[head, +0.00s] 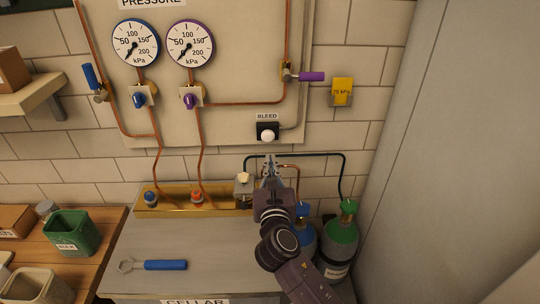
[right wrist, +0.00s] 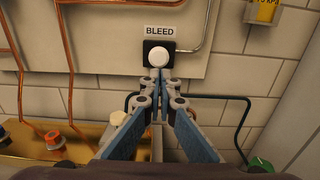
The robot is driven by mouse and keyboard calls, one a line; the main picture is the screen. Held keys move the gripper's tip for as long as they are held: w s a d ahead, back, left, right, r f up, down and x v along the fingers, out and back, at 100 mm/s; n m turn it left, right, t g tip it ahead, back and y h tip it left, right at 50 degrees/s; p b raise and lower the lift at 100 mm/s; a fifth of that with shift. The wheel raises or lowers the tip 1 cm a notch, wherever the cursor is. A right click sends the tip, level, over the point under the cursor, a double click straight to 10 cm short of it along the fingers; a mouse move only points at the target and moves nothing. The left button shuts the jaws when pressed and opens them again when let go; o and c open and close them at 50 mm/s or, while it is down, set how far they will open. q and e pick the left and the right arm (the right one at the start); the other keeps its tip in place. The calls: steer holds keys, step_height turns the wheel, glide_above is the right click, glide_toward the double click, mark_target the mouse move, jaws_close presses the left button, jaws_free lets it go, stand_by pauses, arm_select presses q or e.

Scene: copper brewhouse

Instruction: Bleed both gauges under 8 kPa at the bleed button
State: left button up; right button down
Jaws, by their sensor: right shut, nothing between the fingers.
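The blue-rimmed gauge (head: 136,42) and the purple-rimmed gauge (head: 190,44) hang side by side on the panel. Both needles point to the lower left, near the low end; exact readings are too small to tell. The white round bleed button (head: 267,135) sits on a black block under the BLEED label, and also shows in the right wrist view (right wrist: 158,61). My right gripper (head: 270,160) is shut and empty, its tips just below the button in the picture. In the right wrist view its fingertips (right wrist: 159,76) meet close to the button; contact cannot be told. My left gripper is out of view.
A blue lever (head: 88,77) stands upright; a purple lever (head: 311,76) lies level. Blue (head: 138,98) and purple (head: 190,101) knobs sit below the gauges. A yellow tag (head: 342,91) is on the wall. Gas bottles (head: 340,236) stand right of my arm. A blue-handled wrench (head: 165,265) lies on the bench.

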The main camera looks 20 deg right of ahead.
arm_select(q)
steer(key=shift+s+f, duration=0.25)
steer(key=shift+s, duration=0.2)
arm_select(e)
steer(key=v, duration=0.3)
steer(key=shift+s+a+r, duration=0.1)
steer(key=shift+s+a, duration=0.05)
steer(key=shift+s, duration=0.1)
